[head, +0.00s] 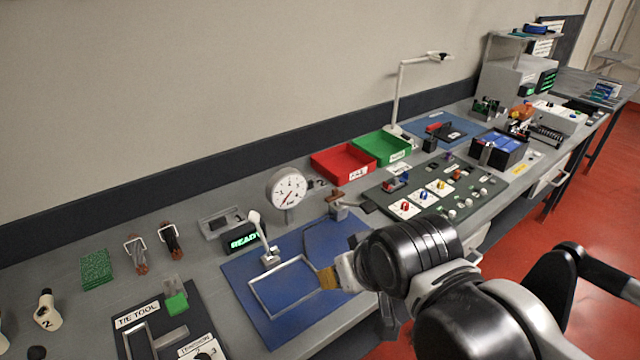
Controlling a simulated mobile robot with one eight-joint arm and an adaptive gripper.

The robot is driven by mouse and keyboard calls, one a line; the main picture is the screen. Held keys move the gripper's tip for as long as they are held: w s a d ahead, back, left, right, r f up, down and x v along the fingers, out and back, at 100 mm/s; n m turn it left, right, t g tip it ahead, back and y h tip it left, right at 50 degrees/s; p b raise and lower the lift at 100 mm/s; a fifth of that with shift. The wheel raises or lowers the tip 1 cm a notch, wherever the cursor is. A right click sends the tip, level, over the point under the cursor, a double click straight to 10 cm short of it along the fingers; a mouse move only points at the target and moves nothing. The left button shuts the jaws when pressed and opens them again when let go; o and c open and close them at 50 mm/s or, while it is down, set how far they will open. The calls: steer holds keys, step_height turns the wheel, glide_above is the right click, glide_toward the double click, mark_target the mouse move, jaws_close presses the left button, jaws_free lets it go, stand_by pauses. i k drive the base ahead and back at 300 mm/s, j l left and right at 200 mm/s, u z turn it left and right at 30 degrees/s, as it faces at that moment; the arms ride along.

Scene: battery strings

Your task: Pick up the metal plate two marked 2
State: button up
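I cannot make out a metal plate marked 2 with certainty. A small dark mark like a 2 (320,183) shows just right of the round dial gauge (287,189), too small to tell what bears it. My gripper (342,274) is over the right side of the blue mat (285,325), by a pale rectangular frame (251,285). A tan piece (327,278) shows at its tip. My wrist hides most of the fingers, so their opening cannot be told.
A red bin (343,165) and a green bin (381,148) stand at the back. A panel of switches (432,200) lies to the right. A white clamp post (258,228) rises from the mat. The tie tool board (137,318) is at left.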

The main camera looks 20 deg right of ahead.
mark_target(317, 184)
steer(key=i+l+z, duration=0.2)
steer(key=i+l, duration=0.2)
steer(key=l, duration=0.2)
steer(key=i+l+z, duration=0.15)
steer(key=i+l, duration=0.25)
steer(key=l, duration=0.2)
